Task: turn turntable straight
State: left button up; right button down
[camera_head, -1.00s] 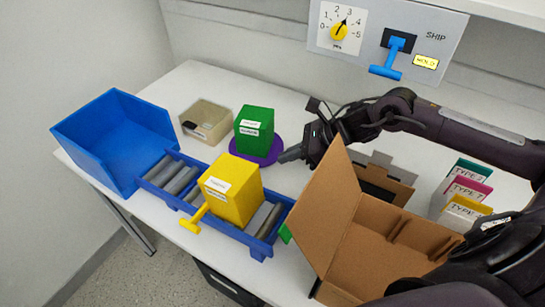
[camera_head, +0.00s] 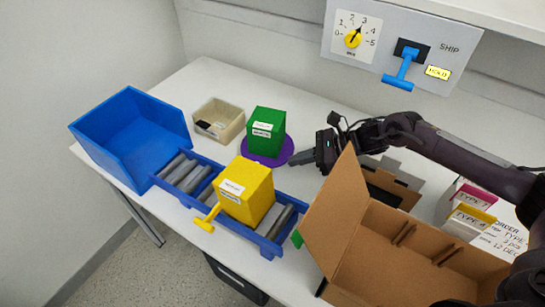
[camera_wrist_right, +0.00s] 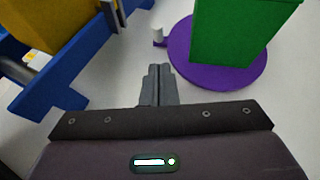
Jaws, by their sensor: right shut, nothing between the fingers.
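The purple turntable (camera_head: 282,157) is a round disc on the white table, with a green box (camera_head: 266,131) standing on it. The box has white labels on the side facing the head camera. My right gripper (camera_head: 294,160) is shut and empty, just right of the disc in the head view. In the wrist view its fingertips (camera_wrist_right: 158,70) are close to the disc's rim, below the peg. My left gripper is not in view.
A yellow box (camera_head: 245,192) sits on the blue roller conveyor (camera_head: 232,226) in front. A blue bin (camera_head: 130,138) and a beige tray (camera_head: 218,120) stand to the left. An open cardboard box (camera_head: 335,220) is at right. The wall panel (camera_head: 455,30) has a dial and a blue lever.

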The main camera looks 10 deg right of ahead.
aim_at(262, 162)
jog(key=a, duration=0.1)
jog(key=w+a+f+p, duration=0.1)
jog(key=a, duration=0.1)
jog(key=w+a+p, duration=0.1)
jog(key=a, duration=0.1)
jog(key=shift+a+f, duration=0.25)
jog(key=shift+w+a+f, duration=0.15)
jog(key=shift+a, duration=0.5)
jog(key=a+b, duration=0.1)
jog(key=b, duration=0.1)
jog(key=a+b, duration=0.1)
jog(key=b, duration=0.1)
jog(key=shift+w+f, duration=0.2)
jog(key=shift+f, duration=0.1)
jog(key=shift+w+a+r+b, duration=0.1)
jog(key=shift+a+r+b, duration=0.1)
jog(key=shift+b, duration=0.35)
jog(key=shift+r, duration=0.15)
